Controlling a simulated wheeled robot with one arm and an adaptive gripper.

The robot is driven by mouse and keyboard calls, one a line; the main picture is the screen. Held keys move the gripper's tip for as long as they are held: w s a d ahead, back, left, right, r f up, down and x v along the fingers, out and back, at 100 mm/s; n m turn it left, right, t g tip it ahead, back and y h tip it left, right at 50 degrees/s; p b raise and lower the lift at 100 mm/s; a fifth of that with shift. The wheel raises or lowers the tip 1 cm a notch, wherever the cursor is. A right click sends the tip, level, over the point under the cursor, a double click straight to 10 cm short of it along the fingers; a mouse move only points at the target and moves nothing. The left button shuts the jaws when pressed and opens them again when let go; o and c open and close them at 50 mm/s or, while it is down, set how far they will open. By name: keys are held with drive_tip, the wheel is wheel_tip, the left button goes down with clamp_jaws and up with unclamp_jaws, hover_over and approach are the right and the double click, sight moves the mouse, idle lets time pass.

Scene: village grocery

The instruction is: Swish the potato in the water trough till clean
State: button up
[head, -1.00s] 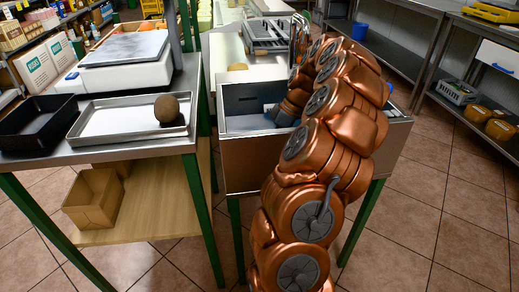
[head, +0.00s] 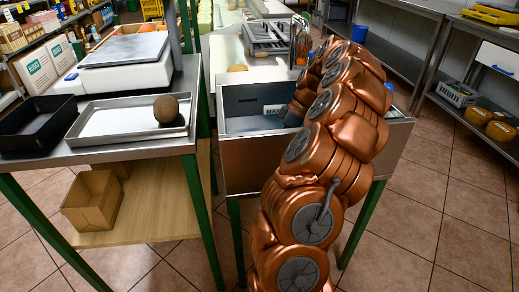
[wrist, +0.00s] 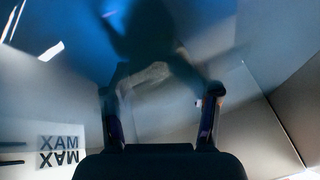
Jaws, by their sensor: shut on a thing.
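The steel water trough (head: 238,165) stands right of the near table. In the wrist view my gripper (wrist: 162,100) is low inside the trough, with two dark fingers held apart. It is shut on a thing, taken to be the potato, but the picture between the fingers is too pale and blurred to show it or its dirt. A dark shape or reflection shows above the fingers. A round brown potato-like thing (head: 166,108) rests on the metal tray (head: 105,133).
A black tray (head: 40,140) and a white scale (head: 125,62) share the near table. The trough's inner wall bears a MAX label (wrist: 59,150). Metal tables (head: 400,60) stand at right.

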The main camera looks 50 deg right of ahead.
drive_tip(key=shift+w+a, duration=0.85)
drive_tip(key=shift+a, duration=0.25)
drive_tip(key=shift+w+a, duration=0.8)
drive_tip(key=shift+a, duration=0.25)
drive_tip(key=shift+s+d+b, duration=0.15)
drive_tip(key=shift+s+d, duration=0.55)
drive_tip(key=shift+d, duration=0.25)
drive_tip(key=shift+s+d+b, duration=0.2)
drive_tip(key=shift+s+d, duration=0.5)
drive_tip(key=shift+d, duration=0.2)
drive_tip(key=shift+s+d+b, duration=0.15)
drive_tip(key=shift+s+d, duration=0.55)
drive_tip(key=shift+d, duration=0.25)
drive_tip(key=shift+w+a, duration=1.1)
drive_tip(key=shift+a, duration=0.3)
drive_tip(key=shift+w+a, duration=1.05)
drive_tip(key=shift+a, duration=0.35)
drive_tip(key=shift+r, duration=0.1)
